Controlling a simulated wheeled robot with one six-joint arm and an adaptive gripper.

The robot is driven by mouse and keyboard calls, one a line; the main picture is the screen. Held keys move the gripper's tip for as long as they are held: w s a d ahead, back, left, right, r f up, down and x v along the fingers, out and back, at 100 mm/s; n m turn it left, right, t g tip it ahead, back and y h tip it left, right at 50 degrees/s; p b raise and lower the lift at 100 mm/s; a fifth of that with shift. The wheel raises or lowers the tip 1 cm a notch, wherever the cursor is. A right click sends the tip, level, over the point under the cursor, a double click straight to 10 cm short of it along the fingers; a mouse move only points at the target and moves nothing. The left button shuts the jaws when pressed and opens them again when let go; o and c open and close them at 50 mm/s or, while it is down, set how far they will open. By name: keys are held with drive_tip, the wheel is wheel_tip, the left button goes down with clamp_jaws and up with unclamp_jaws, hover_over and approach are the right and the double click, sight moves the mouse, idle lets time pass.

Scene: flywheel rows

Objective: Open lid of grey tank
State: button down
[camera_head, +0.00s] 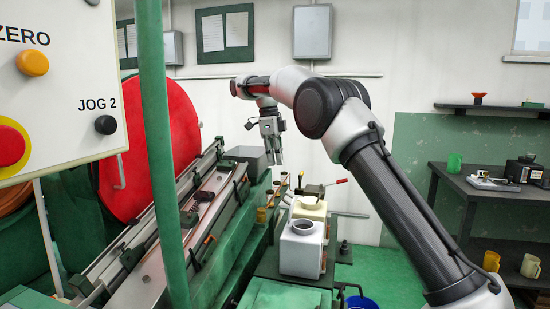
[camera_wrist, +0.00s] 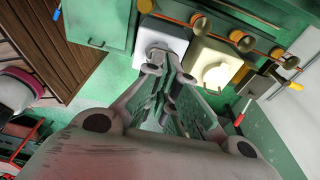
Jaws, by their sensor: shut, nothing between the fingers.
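The grey tank (camera_head: 302,255) is a pale, box-shaped tank with a round neck on top, standing in the middle of the head view. A round grey top (camera_head: 303,226) shows on it; whether a lid covers it is hard to tell. In the wrist view the grey tank (camera_wrist: 178,34) lies just beyond the fingertips, which partly hide its round top. My gripper (camera_head: 273,160) hangs pointing down, above and left of the tank in the head view, apart from it. In the wrist view my gripper (camera_wrist: 168,76) is shut and empty.
A cream tank (camera_head: 309,209) with a pale round cap (camera_wrist: 216,75) stands behind the grey one. A rail with brass-coloured knobs (camera_wrist: 241,40) runs beside both tanks. A green post (camera_head: 155,150) and a sloping machine bed (camera_head: 200,200) stand left. A dark bench (camera_head: 487,190) is right.

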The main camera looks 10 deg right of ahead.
wheel_tip(320, 180, up, 5)
hover_over(294, 199)
drive_tip(key=w+a, duration=0.1)
drive_tip(key=a, duration=0.1)
drive_tip(key=s+d+m, duration=0.1)
drive_tip(key=s+d, duration=0.2)
drive_tip(key=d, duration=0.2)
drive_tip(key=s+d+f+n+t+y, duration=0.2)
drive_tip(key=s+d+f+n+t, duration=0.25)
drive_tip(key=f, duration=0.45)
drive_tip(key=s+d+f+n+t+y, duration=0.1)
drive_tip(key=s+d+f+n+t, duration=0.3)
drive_tip(key=f, duration=0.5)
drive_tip(key=a+r+n+t+y, duration=0.3)
drive_tip(key=a+r+n+t, duration=0.2)
drive_tip(key=r+t, duration=0.1)
drive_tip(key=shift+w+a+f, duration=0.85)
drive_tip(key=shift+w+a, duration=0.2)
drive_tip(key=shift+w, duration=0.65)
drive_tip(key=shift+w+a+f, duration=0.85)
drive_tip(key=shift+w+a, duration=0.25)
drive_tip(key=shift+w, duration=0.65)
drive_tip(key=shift+w+a+f, duration=0.85)
drive_tip(key=shift+w+a, duration=0.2)
drive_tip(key=shift+w, duration=0.65)
